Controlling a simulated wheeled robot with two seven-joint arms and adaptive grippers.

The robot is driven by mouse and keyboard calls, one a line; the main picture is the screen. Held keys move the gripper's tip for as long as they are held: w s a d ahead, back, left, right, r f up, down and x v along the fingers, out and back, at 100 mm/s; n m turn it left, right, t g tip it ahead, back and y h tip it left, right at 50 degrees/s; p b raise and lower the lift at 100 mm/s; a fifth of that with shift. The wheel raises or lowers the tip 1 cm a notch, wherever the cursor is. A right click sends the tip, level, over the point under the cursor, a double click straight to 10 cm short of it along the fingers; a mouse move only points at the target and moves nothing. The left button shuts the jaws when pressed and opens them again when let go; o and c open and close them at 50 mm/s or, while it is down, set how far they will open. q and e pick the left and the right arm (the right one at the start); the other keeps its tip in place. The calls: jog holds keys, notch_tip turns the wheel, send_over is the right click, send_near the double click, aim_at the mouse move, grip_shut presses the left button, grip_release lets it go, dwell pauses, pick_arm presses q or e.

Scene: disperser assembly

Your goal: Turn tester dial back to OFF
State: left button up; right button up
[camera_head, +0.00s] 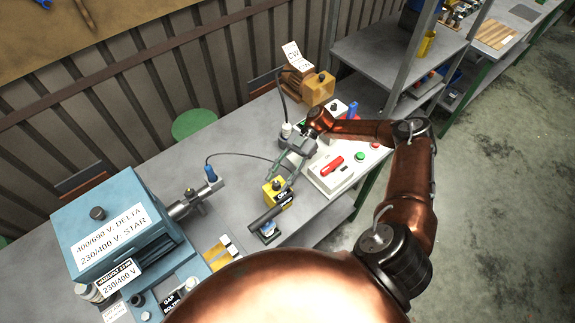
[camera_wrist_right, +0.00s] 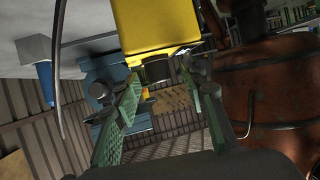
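The tester is a small yellow box (camera_head: 273,187) on the bench, with a dark part on top and a label on its side that is too small to read. In the right wrist view a yellow box (camera_wrist_right: 158,22), seemingly the tester, fills the top middle, with a dark round knob (camera_wrist_right: 156,71), likely the dial, near the space between the fingers. My right gripper (camera_head: 287,176) is beside the tester; in its wrist view the green-padded fingers (camera_wrist_right: 163,110) stand wide apart with nothing between them. The dial's setting cannot be read. My left gripper is not in view.
A white control box (camera_head: 345,170) with a red handle and buttons stands right of the tester. A blue motor housing (camera_head: 115,215) sits at the left. A dark cylinder (camera_head: 270,213) lies in front of the tester. A yellow-brown block (camera_head: 320,88) stands behind.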

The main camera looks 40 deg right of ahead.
jog(key=v, duration=1)
jog(key=shift+d+r, duration=0.1)
